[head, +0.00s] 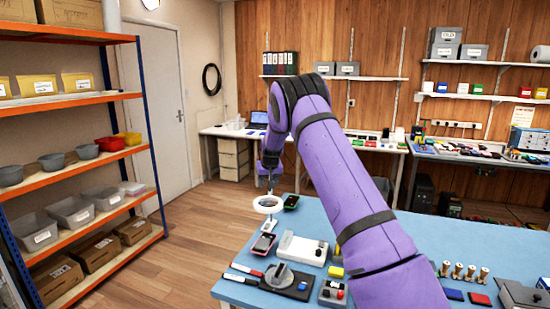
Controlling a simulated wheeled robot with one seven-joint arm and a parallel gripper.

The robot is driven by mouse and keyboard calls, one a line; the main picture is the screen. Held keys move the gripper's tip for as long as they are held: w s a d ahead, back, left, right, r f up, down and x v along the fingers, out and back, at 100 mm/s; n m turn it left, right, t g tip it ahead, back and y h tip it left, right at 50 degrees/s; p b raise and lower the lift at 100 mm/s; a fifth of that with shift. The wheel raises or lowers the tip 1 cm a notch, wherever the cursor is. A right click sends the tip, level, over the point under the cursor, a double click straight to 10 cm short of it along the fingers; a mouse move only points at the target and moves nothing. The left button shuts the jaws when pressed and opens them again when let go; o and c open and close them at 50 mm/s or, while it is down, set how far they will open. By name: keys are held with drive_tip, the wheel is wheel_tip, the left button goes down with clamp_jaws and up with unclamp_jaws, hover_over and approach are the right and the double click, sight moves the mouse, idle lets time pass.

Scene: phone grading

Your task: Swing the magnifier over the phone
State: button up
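The magnifier (258,207) is a white ring with a dark, see-through middle, raised over the far left part of the blue table. A phone (263,243) with a reddish case lies on the table just in front of the ring, nearer to me. Another phone-like device (291,201), dark with a green edge, lies right of the ring. My gripper (269,188) points down at the ring's far edge, at the end of my purple arm. It is small here, so I cannot tell whether its fingers touch the ring or are open.
A white box-shaped unit (302,250) stands right of the reddish phone. A dark mat (292,290) with tools, a button box (333,292) and a yellow block (336,272) crowd the near edge. An orange shelf rack (70,98) stands left, with open floor between.

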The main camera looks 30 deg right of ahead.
sight(270, 195)
drive_tip(key=s+a+v, duration=0.1)
drive_tip(key=v, duration=1.4)
drive_tip(key=shift+s+a+f, duration=0.25)
drive_tip(key=shift+a, duration=0.05)
drive_tip(key=shift+c, duration=0.2)
